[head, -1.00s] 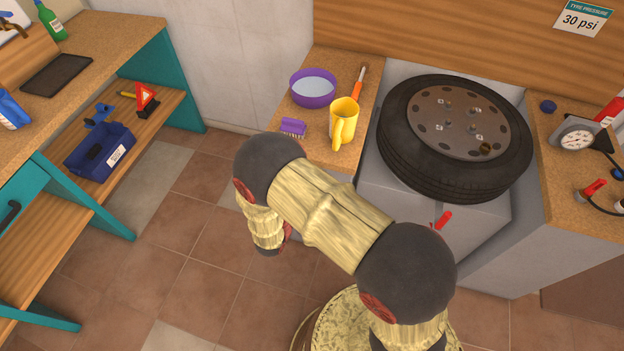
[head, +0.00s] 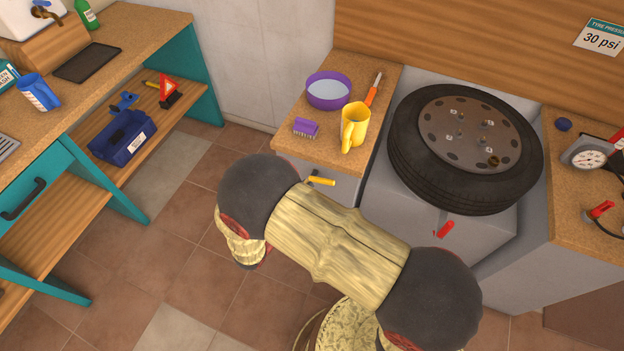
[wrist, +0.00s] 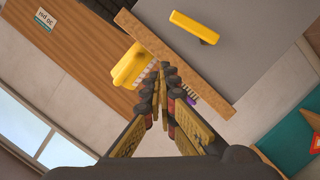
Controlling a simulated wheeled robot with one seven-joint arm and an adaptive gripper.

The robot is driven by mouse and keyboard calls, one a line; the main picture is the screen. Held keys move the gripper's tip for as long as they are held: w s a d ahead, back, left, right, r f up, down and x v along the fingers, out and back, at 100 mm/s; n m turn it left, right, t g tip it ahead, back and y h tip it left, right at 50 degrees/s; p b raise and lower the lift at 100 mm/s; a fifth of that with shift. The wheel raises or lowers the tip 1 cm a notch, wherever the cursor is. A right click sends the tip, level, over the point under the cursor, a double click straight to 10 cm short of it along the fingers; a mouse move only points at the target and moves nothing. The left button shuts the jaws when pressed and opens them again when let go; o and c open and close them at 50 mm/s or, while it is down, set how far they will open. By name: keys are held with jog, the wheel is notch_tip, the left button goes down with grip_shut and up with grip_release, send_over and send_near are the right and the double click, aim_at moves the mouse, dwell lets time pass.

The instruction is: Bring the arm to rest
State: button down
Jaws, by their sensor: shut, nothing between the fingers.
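My arm shows in the head view as a thick wood-textured link with dark round joints, folded low over the tiled floor in front of the counter. My gripper (wrist: 161,72) shows in the wrist view, its two fingers together with nothing between them. In the head view my gripper is hidden. In the wrist view, a yellow jug (wrist: 131,66) and a purple brush (wrist: 189,98) appear beyond the fingertips, near the wooden counter edge. I cannot tell how far the fingertips are from them.
The counter holds the yellow jug (head: 354,127), purple bowl (head: 328,91) and brush (head: 306,128). A yellow handle (head: 322,181) is on the cabinet front below. A tyre (head: 464,147) lies on a grey block to the right. A teal-framed workbench (head: 69,154) stands left; floor between is open.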

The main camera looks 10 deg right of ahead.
jog(key=shift+s+a, duration=0.25)
jog(key=shift+s, duration=0.05)
dwell(0.5)
